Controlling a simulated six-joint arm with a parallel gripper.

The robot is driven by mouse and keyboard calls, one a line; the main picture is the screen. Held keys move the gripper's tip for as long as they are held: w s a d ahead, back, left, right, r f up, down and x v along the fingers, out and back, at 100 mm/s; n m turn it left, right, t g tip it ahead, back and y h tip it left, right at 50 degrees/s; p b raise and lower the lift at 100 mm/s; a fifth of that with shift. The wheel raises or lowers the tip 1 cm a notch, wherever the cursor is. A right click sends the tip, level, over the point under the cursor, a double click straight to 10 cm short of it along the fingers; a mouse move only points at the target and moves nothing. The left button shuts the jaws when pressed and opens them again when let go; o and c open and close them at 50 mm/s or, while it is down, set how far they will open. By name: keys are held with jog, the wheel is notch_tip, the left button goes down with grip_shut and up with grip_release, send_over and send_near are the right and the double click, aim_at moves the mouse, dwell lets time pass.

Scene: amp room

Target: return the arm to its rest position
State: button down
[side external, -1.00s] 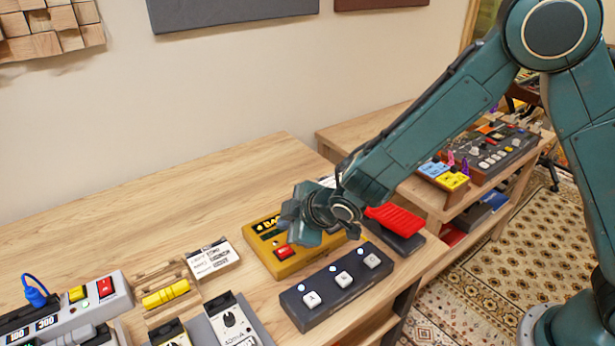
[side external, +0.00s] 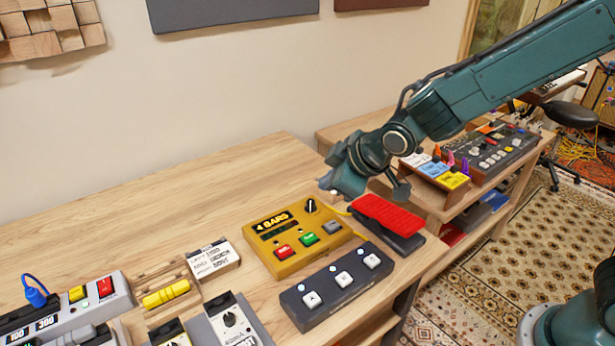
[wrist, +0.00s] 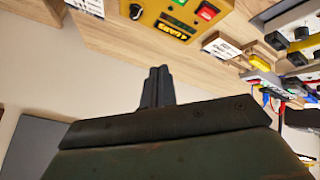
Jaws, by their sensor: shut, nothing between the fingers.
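My gripper (side external: 345,181) is at the end of my teal arm, in the air near the back right of the yellow box (side external: 284,258) in the side view. Its fingers are shut and hold nothing. In the wrist view the closed fingers of my gripper (wrist: 157,86) show as a dark pair pressed together, with the yellow box (wrist: 190,12) beyond them at the top. The yellow box reads "4 BARS" and has a black knob and red, green and grey buttons.
A red pedal (side external: 388,215) lies just right of and below my gripper. A dark three-button footswitch (side external: 325,302) sits at the table's front edge. A power strip (side external: 85,297) and small pedals stand at the left. The back of the wooden table (side external: 150,215) is clear.

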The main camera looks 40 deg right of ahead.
jog(key=s+d+r+m+g, duration=0.1)
jog(key=s+d+r+m, duration=0.1)
jog(key=s, duration=0.7)
jog(key=s+d+r+m, duration=0.3)
jog(key=s+d+r, duration=0.2)
jog(key=s+d, duration=0.2)
jog(key=s+d+r+m+g+h, duration=0.1)
jog(key=s+d+r+m, duration=0.2)
jog(key=s, duration=0.8)
jog(key=shift+s+d+r+g, duration=0.25)
jog(key=shift+d+r, duration=0.2)
jog(key=shift+d, duration=0.45)
jog(key=shift+w, duration=0.1)
